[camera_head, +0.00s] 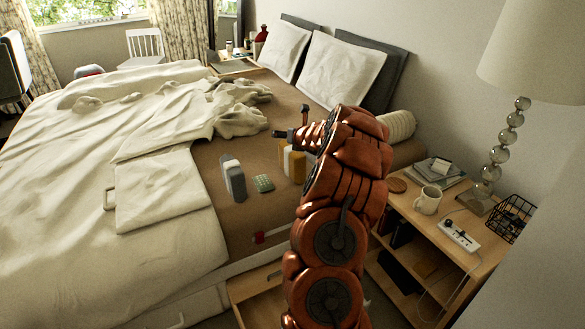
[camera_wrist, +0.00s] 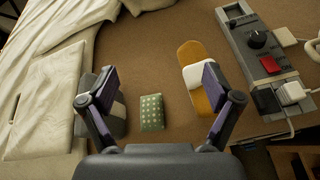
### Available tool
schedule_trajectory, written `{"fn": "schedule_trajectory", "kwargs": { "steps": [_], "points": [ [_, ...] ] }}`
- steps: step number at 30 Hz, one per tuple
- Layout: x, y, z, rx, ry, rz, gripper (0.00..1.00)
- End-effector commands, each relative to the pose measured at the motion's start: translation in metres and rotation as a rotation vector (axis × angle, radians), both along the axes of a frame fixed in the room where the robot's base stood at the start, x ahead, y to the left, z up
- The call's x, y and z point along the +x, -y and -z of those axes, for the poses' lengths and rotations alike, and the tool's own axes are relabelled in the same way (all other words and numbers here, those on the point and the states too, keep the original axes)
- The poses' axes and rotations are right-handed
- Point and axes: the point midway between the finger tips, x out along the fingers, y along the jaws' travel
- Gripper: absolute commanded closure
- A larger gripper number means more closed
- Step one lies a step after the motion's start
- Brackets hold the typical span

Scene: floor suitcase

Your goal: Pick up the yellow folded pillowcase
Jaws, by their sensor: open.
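The yellow folded pillowcase (camera_head: 293,165) appears as a yellow piece with a white band, on the brown bed cover, partly hidden by my arm in the head view. In the wrist view the yellow pillowcase (camera_wrist: 197,88) lies right of centre, its lower part behind the right finger. My gripper (camera_head: 291,126) is above the bed by it. In the wrist view my gripper (camera_wrist: 160,88) is open, with its fingers wide apart and nothing held between them. I cannot tell whether the right finger touches the pillowcase.
A grey piece with a white band (camera_head: 233,178) and a green patterned block (camera_head: 263,183) lie left of the pillowcase. A grey panel with a knob and red switch (camera_wrist: 262,65) lies right. The nightstand (camera_head: 415,222) holds a mug and lamp.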

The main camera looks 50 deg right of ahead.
Motion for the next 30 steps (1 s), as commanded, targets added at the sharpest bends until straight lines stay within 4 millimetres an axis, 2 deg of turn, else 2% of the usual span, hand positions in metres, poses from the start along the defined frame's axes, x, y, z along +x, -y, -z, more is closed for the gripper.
{"fn": "schedule_trajectory", "kwargs": {
  "steps": [1,3,9,14,30],
  "points": [
    [-0.009,0.015,0.022,-0.057,-0.015,-0.03,0.1],
    [-0.017,0.026,0.04,-0.13,-0.032,-0.083,0.1],
    [-0.034,0.044,0.068,-0.254,-0.06,-0.169,0.1],
    [-0.035,0.047,0.074,-0.279,-0.066,-0.188,0.1],
    [-0.005,0.053,0.084,-0.278,-0.065,-0.189,0.1]
  ]
}}
